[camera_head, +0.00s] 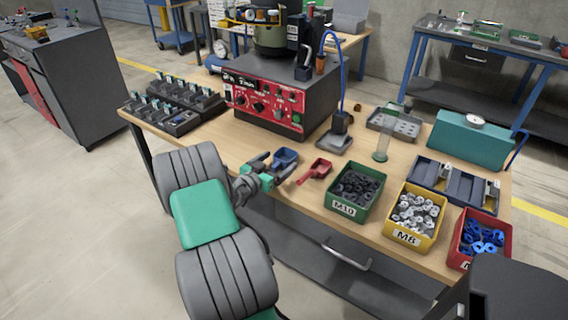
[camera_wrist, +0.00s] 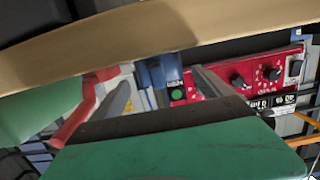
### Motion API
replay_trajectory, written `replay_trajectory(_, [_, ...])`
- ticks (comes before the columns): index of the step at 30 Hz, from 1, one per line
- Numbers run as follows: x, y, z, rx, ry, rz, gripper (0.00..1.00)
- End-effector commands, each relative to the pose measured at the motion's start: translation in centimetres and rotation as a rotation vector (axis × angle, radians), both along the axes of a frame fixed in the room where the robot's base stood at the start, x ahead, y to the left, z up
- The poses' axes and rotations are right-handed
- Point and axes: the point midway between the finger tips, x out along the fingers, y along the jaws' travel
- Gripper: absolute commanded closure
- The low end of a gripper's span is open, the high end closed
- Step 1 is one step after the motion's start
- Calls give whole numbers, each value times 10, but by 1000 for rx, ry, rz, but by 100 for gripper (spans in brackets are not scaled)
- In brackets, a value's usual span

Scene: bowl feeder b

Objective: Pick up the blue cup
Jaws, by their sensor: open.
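The blue cup (camera_head: 286,156) is a small scoop-like vessel on the wooden workbench, in front of the red control box. My gripper (camera_head: 273,168) is open at the bench's front edge, its fingers pointing at the cup. The cup lies at or just beyond the fingertips; I cannot tell whether they touch it. In the wrist view, a blue shape (camera_wrist: 154,73) that looks like the cup shows between the two spread fingers of my gripper (camera_wrist: 163,88). The gripper's green body hides the lower part of that view.
A red scoop (camera_head: 316,171) lies close to the right of the blue cup. A green bin (camera_head: 338,214), a yellow bin (camera_head: 402,243) and a red bin (camera_head: 463,259) of small parts stand further right. The red control box (camera_head: 270,100) stands behind.

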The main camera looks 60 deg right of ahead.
Motion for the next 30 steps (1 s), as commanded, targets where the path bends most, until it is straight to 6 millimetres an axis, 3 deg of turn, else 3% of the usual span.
replay_trajectory(5, [-4, -28, -3, 0, -2, -1, 11])
replay_trajectory(12, [-3, -30, -4, 1, 0, 1, 12])
replay_trajectory(30, [-4, -30, -4, 1, 0, 1, 61])
